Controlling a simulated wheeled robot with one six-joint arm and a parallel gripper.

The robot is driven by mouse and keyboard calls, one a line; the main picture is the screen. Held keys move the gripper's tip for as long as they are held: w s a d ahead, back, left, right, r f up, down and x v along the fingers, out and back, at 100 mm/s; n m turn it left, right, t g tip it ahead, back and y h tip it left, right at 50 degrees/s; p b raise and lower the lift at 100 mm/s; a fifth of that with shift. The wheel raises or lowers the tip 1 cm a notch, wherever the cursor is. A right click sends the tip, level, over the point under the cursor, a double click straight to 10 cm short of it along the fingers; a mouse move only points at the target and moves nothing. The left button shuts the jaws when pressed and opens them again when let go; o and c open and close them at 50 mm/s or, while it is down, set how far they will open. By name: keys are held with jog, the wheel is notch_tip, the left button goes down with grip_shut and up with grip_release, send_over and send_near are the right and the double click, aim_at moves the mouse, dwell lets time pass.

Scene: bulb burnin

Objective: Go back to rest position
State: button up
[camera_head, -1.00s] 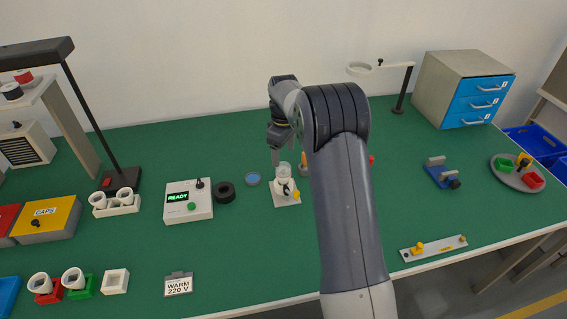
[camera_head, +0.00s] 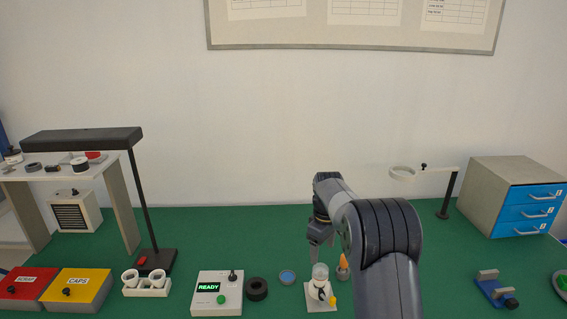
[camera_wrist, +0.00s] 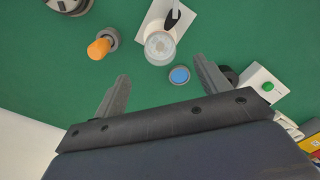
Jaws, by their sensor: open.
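My gripper (camera_wrist: 158,92) is open, its two fingers spread apart with nothing between them in the wrist view. In the head view my gripper (camera_head: 320,245) hangs above the green bench, over the back edge of a white socket stand (camera_head: 321,305). A clear bulb (camera_head: 320,272) stands in that socket stand, and the bulb also shows in the wrist view (camera_wrist: 160,46), apart from the fingers.
A tester reading READY (camera_head: 217,293), a dark ring (camera_head: 257,289) and a blue disc (camera_head: 288,277) lie left of the socket stand. An orange-topped item (camera_head: 343,262) stands close by on its right. A lamp (camera_head: 150,215), a magnifier stand (camera_head: 448,195) and a drawer cabinet (camera_head: 490,195) rise from the bench.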

aim_at(321, 267)
notch_tip(321, 267, down, 8)
jog(key=shift+p, duration=0.6)
jog(key=shift+r, duration=0.3)
jog(key=shift+f, duration=0.1)
